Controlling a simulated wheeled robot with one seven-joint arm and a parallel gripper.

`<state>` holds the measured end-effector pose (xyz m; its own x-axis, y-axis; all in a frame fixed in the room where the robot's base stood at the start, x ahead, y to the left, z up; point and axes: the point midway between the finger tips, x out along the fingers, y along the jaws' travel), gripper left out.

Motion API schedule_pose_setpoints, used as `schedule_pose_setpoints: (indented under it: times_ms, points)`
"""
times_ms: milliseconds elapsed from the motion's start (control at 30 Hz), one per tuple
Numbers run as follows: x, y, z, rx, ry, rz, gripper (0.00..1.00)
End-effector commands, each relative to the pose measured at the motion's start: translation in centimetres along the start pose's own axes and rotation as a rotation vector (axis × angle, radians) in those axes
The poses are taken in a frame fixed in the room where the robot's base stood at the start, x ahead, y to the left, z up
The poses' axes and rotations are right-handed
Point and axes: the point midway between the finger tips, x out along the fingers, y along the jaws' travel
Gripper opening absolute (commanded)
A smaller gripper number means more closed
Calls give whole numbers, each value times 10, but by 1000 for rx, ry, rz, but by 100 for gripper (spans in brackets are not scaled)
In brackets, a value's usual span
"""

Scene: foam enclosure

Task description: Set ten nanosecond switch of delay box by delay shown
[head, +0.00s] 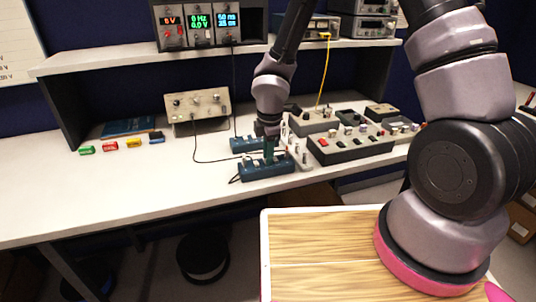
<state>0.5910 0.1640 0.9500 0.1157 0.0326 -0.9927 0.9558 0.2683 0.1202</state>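A blue box (252,175), probably the delay box, lies near the front of the bench, with a cable at its left end. A second blue box (240,145) sits just behind it. Their switches are too small to make out. My gripper (268,152) points down over the front blue box, at or very near its top; contact and finger opening cannot be told. A display module (229,22) on the shelf shows blue-white digits with "ns", perhaps 50 above 35, not surely readable.
Control boxes with coloured buttons (352,145) stand right of my gripper. A beige instrument (197,106) stands behind left, near small coloured blocks (109,146). Cables cross the bench; a yellow cable (325,70) hangs from the shelf. The bench's left front is clear.

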Motion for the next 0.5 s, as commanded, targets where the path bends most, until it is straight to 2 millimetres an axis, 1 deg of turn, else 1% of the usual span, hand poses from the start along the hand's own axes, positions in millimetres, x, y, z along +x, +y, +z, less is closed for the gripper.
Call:
schedule_pose_setpoints:
  times_ms: [233,500]
  points:
    - [2,4,2,6,-6,-42,0]
    - [2,8,2,6,-3,-203,0]
